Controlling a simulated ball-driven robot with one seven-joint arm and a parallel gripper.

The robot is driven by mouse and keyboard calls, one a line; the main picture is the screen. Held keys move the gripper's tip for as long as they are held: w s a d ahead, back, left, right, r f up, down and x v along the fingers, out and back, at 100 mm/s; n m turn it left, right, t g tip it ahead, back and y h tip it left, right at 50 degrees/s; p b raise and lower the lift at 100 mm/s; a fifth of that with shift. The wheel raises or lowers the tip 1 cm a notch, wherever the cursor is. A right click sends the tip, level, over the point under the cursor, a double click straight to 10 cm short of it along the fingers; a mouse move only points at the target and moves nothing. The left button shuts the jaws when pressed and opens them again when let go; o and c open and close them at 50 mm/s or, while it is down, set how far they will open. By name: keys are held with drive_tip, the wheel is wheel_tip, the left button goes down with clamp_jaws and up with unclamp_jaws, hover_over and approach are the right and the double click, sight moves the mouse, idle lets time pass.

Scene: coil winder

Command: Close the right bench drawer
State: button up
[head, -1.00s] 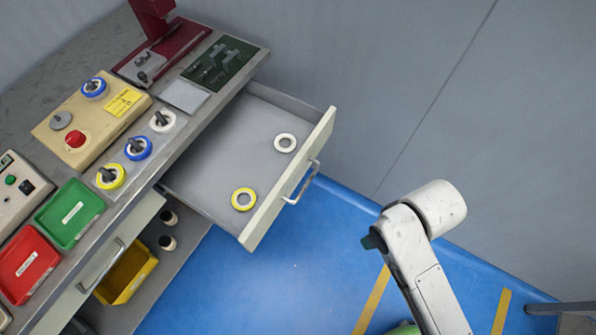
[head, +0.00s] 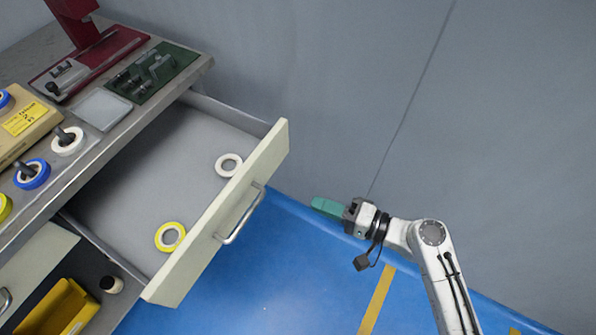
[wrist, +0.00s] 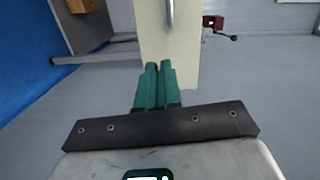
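The right bench drawer (head: 222,215) is pulled far out from under the bench top in the head view. Its cream front has a metal handle (head: 240,215). A white ring (head: 228,165) and a yellow ring (head: 170,237) lie inside it. My gripper (head: 318,205), with green fingers, is to the right of the drawer front, apart from it. In the wrist view the green fingers (wrist: 157,85) are together with nothing between them, and a cream panel with a metal handle (wrist: 170,12), apparently the drawer front, lies beyond them.
The bench top (head: 95,150) carries a dark green fixture plate (head: 155,75), a red stand (head: 85,60) and spools on pegs. A grey wall (head: 340,80) stands behind. A yellow bin (head: 60,310) sits below. Blue floor (head: 280,290) in front of the drawer is clear.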

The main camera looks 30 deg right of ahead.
drive_tip(key=shift+w+d+m+t, duration=0.25)
drive_tip(key=shift+d+m+t, duration=0.2)
drive_tip(key=shift+d, duration=0.1)
drive_tip(key=shift+w+d+m+t, duration=0.25)
drive_tip(key=shift+d+m+t, duration=0.1)
drive_tip(key=shift+d+m, duration=0.15)
clamp_jaws()
drive_tip(key=p, duration=0.1)
approach(267, 166)
drive_tip(key=x, duration=0.7)
drive_tip(key=shift+s+r, duration=0.1)
drive_tip(key=shift+a, duration=0.1)
drive_tip(key=b+x, duration=0.4)
drive_tip(key=x, duration=0.6)
drive_tip(key=b+x, duration=0.4)
drive_tip(key=x, duration=0.6)
drive_tip(key=b+x, duration=0.4)
drive_tip(key=x, duration=0.6)
drive_tip(key=shift+w+f, duration=0.45)
drive_tip(key=shift+w, duration=0.05)
drive_tip(key=shift+w+r, duration=0.2)
drive_tip(key=shift+r, duration=0.1)
drive_tip(key=shift+r+h, duration=0.1)
drive_tip(key=shift+h, duration=0.2)
